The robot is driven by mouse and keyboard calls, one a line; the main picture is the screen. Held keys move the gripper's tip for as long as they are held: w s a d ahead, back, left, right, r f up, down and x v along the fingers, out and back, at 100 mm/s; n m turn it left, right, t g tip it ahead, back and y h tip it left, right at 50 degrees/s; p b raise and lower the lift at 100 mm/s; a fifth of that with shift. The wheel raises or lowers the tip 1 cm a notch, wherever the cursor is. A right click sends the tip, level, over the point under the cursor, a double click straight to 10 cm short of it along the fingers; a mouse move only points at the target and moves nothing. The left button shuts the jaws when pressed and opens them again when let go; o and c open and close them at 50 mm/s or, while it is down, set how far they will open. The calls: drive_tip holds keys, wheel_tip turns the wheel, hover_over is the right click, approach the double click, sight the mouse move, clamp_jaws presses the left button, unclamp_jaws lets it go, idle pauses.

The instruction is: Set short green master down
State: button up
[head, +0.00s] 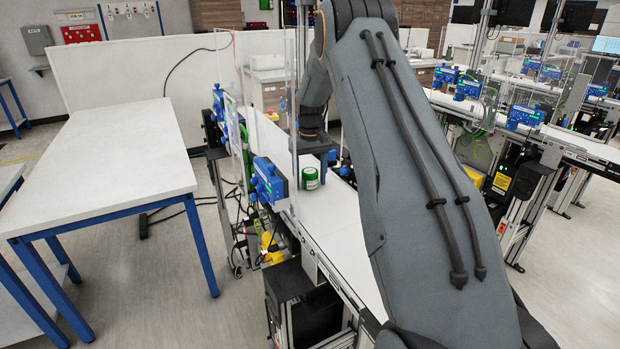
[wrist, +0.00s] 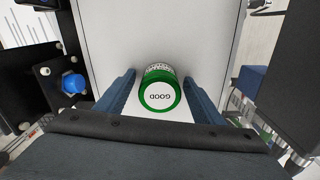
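The short green master (head: 311,178) is a small green cylinder with a white band, upright on the white conveyor belt (head: 337,222) in the head view. In the wrist view the green master (wrist: 160,93) shows its round white "GOOD" label facing the camera. My gripper (wrist: 160,78) has its two blue fingers on either side of it, with a narrow gap visible on each side. My gripper (head: 318,160) comes down from above, close to the master in the head view. The master's far side is hidden.
A clear panel (head: 268,150) and a blue sensor box (head: 269,181) stand at the belt's left edge. A white table (head: 105,160) with blue legs is at the left, its top clear. More conveyors (head: 575,143) run at the right. The belt's near stretch is clear.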

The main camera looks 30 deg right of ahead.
sight(310, 171)
wheel_tip(310, 171, up, 11)
drive_tip(key=b, duration=0.5)
drive_tip(key=shift+r, duration=0.7)
